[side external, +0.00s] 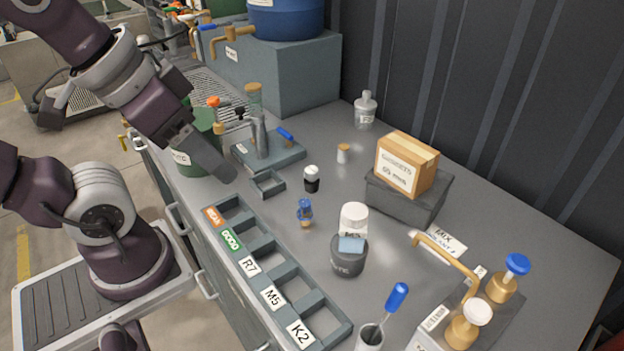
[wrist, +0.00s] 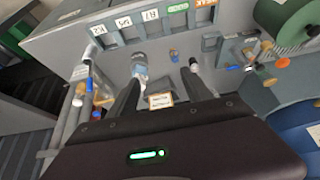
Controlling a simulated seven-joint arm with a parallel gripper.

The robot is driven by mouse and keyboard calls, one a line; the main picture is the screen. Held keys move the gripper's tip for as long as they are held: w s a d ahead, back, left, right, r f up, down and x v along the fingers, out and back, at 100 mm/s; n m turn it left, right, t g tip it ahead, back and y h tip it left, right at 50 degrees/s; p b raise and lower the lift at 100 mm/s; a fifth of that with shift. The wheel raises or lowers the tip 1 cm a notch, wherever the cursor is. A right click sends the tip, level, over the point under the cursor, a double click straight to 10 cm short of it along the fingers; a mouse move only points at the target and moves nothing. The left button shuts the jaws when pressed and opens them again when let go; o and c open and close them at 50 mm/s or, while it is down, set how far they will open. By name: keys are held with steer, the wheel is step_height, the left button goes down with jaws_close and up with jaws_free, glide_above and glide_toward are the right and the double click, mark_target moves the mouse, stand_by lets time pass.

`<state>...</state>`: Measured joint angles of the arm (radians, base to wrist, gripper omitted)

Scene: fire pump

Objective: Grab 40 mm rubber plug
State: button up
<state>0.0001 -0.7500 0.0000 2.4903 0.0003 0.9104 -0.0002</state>
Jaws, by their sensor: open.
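No label on view reads as a 40 mm rubber plug. A small black piece with a white top (side external: 311,178) stands on the bench and may be the plug, though I cannot be sure; it also shows in the wrist view (wrist: 194,66) near the tip of the right finger. My gripper (side external: 222,172) is above the bench's left side, left of this piece and apart from it. In the wrist view my gripper (wrist: 160,78) has its two fingers wide apart, with nothing held between them.
A labelled tray row (side external: 262,264) lies along the front edge. A cardboard box (side external: 407,164) sits on a grey block. The pump stand (side external: 262,142) is at the back left.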

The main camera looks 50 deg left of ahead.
step_height(320, 180, up, 4)
step_height(320, 180, up, 10)
steer(key=t+y, duration=0.5)
steer(key=t, duration=0.4)
glide_above(305, 178)
steer(key=s+a, duration=0.3)
steer(key=a, duration=0.3)
steer(key=d+f+m+h, duration=0.1)
steer(key=f+h, duration=0.2)
steer(key=f, duration=0.9)
steer(key=s+d+f+m+g+h, duration=0.1)
steer(key=f+h, duration=0.3)
steer(key=f, duration=0.9)
steer(key=s+d+f+m+g+h, duration=0.1)
steer(key=d+f+m+h, duration=0.1)
steer(key=f, duration=1.1)
steer(key=shift+s+d+m+h, duration=0.1)
steer(key=shift+d+m+h, duration=0.25)
steer(key=shift+h, duration=0.35)
steer(key=x, duration=0.6)
steer(key=shift+w+a+f, duration=0.1)
steer(key=shift+w, duration=0.2)
steer(key=shift+w+f, duration=0.1)
steer(key=shift+w, duration=0.15)
jaws_close()
